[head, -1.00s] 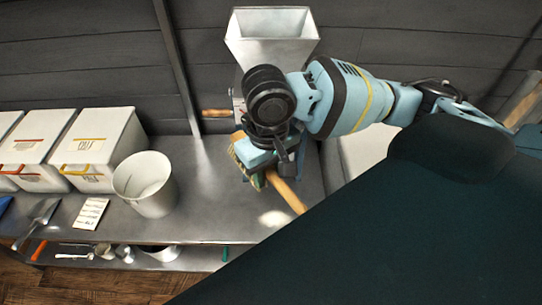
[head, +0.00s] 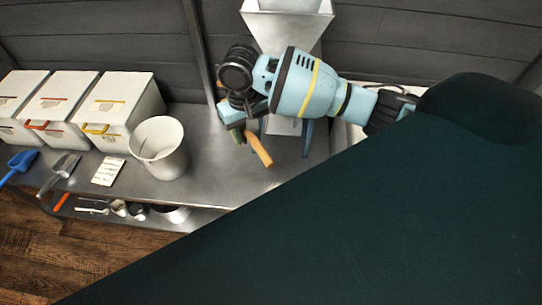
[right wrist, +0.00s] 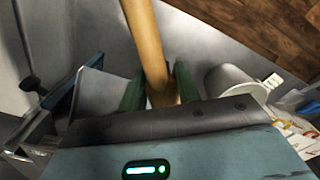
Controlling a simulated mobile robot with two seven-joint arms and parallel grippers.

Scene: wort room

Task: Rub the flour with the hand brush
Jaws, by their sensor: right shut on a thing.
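My right gripper (head: 243,132) is above the steel counter, in front of the mill. It is shut on the hand brush, whose wooden handle (head: 259,149) sticks out down and to the right. In the right wrist view the handle (right wrist: 146,40) runs up between the green fingers of the gripper (right wrist: 160,88). The bristles cannot be made out. I cannot make out the flour now; my own dark body covers the counter's front right part. My left gripper is not in view.
A white bucket (head: 159,150) stands on the steel counter (head: 208,170), left of my gripper. A mill hopper (head: 287,28) rises behind my arm. White bins (head: 118,108), a card (head: 108,171), a metal scoop (head: 65,166) and a blue scoop (head: 21,161) are further left.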

